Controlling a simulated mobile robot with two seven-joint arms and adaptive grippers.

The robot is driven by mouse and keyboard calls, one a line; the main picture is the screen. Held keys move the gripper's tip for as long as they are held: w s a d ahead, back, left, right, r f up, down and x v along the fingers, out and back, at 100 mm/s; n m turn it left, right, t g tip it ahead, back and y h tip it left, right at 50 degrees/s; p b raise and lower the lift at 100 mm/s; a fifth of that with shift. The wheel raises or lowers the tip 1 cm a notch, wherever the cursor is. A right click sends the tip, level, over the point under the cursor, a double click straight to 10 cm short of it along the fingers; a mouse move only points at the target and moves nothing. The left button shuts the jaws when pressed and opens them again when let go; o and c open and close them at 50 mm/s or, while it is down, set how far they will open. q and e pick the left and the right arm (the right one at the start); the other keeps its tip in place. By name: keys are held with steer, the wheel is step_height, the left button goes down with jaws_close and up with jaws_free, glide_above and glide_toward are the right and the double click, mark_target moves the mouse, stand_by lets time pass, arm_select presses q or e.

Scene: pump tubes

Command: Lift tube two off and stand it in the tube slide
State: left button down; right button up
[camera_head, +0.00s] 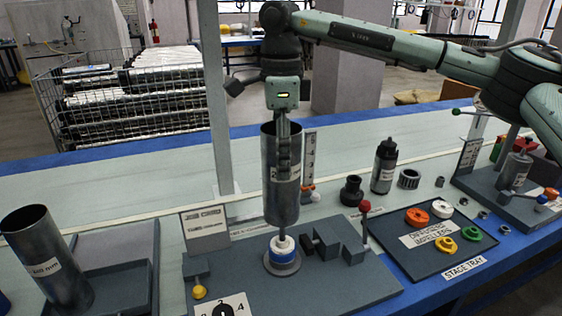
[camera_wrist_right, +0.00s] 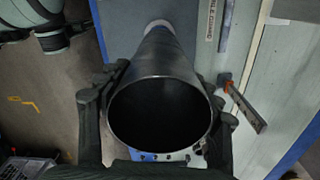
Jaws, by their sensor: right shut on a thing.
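A grey metal tube (camera_head: 281,197) with a pale label stands upright at the middle of the head view. My right gripper (camera_head: 284,160) is shut on its upper part; in the right wrist view the fingers lie on both sides of the tube's open round mouth (camera_wrist_right: 160,75). Another metal tube (camera_head: 48,262) leans at the far left beside a grey tray-like holder (camera_head: 117,255), possibly the tube slide. My left gripper is out of view.
A red-knobbed lever (camera_head: 364,207) and grey blocks (camera_head: 340,240) stand right of the held tube. A thin post (camera_head: 218,130) rises behind.

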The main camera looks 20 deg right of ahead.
step_height(320, 180, up, 7)
steer(key=shift+f, duration=0.2)
stand_by(0.9)
stand_by(0.3)
